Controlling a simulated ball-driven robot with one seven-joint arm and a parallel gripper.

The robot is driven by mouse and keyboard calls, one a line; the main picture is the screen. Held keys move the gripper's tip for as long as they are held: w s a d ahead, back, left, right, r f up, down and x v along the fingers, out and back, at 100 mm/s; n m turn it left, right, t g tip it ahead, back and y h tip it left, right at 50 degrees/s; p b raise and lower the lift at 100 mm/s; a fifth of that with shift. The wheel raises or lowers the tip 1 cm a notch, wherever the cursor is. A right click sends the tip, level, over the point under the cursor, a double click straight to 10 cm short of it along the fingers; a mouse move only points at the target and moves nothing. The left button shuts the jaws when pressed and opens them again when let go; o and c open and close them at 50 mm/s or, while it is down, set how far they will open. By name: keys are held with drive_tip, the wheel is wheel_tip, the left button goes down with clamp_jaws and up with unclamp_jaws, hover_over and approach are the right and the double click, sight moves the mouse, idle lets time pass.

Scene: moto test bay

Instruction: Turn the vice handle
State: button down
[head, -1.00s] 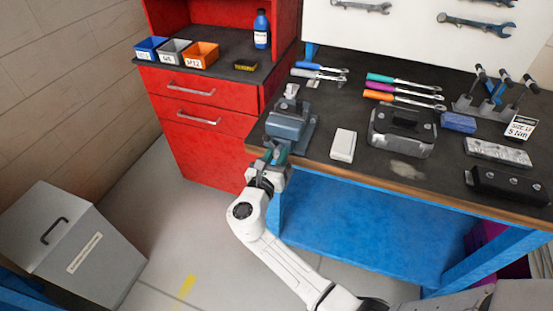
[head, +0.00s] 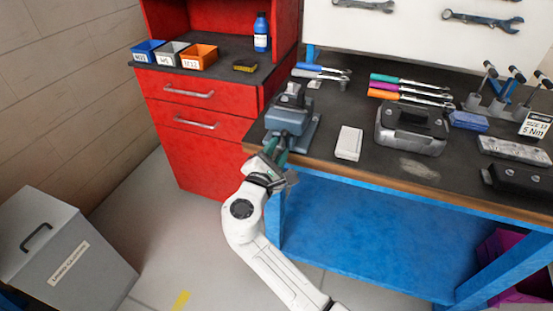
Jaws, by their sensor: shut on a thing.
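The blue-grey vice (head: 293,119) is mounted at the left front corner of the dark workbench in the head view. My gripper (head: 274,156) is at the front of the vice, just off the bench edge. It is shut on the vice handle, and it is tilted over to one side. The handle itself is mostly hidden by my gripper, so its exact angle cannot be told.
A white box (head: 348,143) and a grey metal case (head: 411,128) stand on the bench (head: 330,112) right of the vice. A red drawer cabinet (head: 200,150) stands close on the left. A grey bin (head: 66,250) is on the floor at left. Open floor lies between.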

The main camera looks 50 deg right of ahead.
drive_tip(key=m+b, duration=0.3)
drive_tip(key=f+m+b, duration=0.1)
drive_tip(key=m+b, duration=0.7)
drive_tip(key=shift+f, duration=0.3)
drive_tip(key=m+b, duration=0.2)
drive_tip(key=b, duration=0.1)
drive_tip(key=m+b, duration=0.3)
drive_tip(key=shift+w+a+r, duration=0.1)
drive_tip(key=shift+w+a, duration=0.05)
drive_tip(key=m+b, duration=0.5)
drive_tip(key=r+m+b, duration=0.1)
drive_tip(key=m+b, duration=1)
drive_tip(key=b, duration=0.1)
drive_tip(key=shift+w+a+r+m, duration=0.1)
drive_tip(key=shift+a+r+m, duration=0.1)
drive_tip(key=shift+m, duration=0.1)
drive_tip(key=c, duration=1.7)
unclamp_jaws()
drive_tip(key=m+b, duration=0.3)
drive_tip(key=m, duration=0.1)
drive_tip(key=shift+d+r+m, duration=0.1)
drive_tip(key=shift+r+m, duration=0.05)
drive_tip(key=shift+m, duration=0.15)
drive_tip(key=shift+o, duration=1)
drive_tip(key=m+b, duration=0.3)
drive_tip(key=m, duration=0.1)
drive_tip(key=shift+r+m, duration=0.1)
drive_tip(key=shift+m, duration=0.2)
drive_tip(key=shift+b, duration=0.3)
